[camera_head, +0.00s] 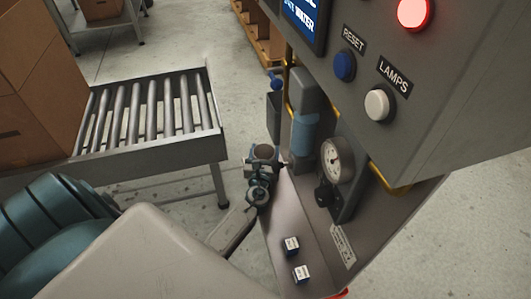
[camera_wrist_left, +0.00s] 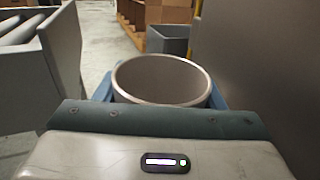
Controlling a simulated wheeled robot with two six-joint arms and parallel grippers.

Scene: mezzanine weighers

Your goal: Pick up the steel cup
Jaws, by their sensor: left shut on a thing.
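The steel cup (camera_wrist_left: 162,78) shows in the left wrist view as a wide, round, open rim with a dull grey-brown inside. It sits between the blue fingers of my left gripper (camera_wrist_left: 160,92), which is shut on it. In the head view my left gripper (camera_head: 263,158) is small and seen from above, at the far left edge of the machine's ledge (camera_head: 312,232). The cup is hard to make out there. The wrist housing hides the near lower part of the cup in the wrist view, so I cannot tell whether it touches the ledge. My right gripper is not in view.
Two small labelled cubes (camera_head: 291,245) lie on the ledge. A dial gauge (camera_head: 337,160) and a blue cylinder (camera_head: 305,133) stand along its right side. The control panel (camera_head: 440,85) overhangs it. A roller conveyor (camera_head: 150,150) with cardboard boxes (camera_head: 38,95) is at the left.

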